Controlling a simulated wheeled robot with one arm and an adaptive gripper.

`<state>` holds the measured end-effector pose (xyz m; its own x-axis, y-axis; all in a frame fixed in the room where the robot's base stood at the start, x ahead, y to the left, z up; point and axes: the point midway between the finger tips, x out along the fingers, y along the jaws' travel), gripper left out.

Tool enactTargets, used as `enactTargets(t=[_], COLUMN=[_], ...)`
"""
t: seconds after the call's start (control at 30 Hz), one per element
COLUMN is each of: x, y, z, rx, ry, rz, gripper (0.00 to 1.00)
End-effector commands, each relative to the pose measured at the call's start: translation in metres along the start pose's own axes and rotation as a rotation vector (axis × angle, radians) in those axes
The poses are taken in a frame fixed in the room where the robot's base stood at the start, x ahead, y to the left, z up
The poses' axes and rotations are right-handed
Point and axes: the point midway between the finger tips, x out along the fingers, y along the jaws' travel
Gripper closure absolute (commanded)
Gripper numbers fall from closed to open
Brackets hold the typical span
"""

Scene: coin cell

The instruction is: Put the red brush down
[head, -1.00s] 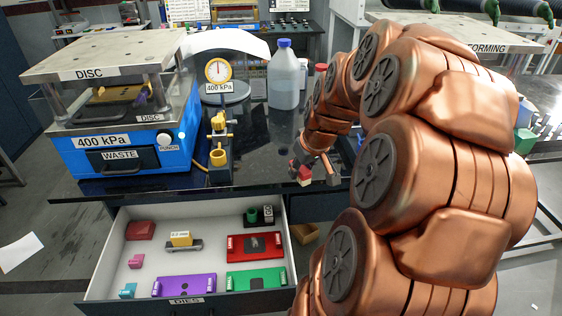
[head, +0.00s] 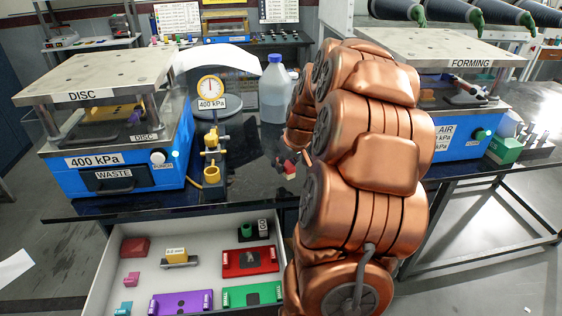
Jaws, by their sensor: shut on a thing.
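The red brush (head: 289,167) shows as a small red and pale piece just left of my arm, near the front edge of the black bench. My gripper (head: 286,158) is at the brush and is shut on it. My arm hides most of the gripper and part of the brush. Whether the brush touches the bench top cannot be told.
An open drawer (head: 215,216) with coloured dies is below the bench front. The blue disc press (head: 125,175), yellow-fitted valve (head: 211,172), gauge (head: 210,87) and bottle (head: 275,92) stand to the left and behind. A forming press (head: 463,130) is at right. Bench between valve and gripper looks clear.

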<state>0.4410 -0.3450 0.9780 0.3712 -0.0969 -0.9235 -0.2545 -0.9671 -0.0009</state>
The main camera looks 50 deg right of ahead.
Motion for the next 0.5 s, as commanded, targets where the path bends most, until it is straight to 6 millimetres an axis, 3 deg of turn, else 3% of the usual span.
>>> enactTargets(t=[0.2,0.5], x=[0.012,0.022], y=[0.008,0.013], z=[-0.026,-0.042], rx=[-0.001,0.000], ry=[0.000,0.000], rz=[0.002,0.000], gripper=[0.98,0.98])
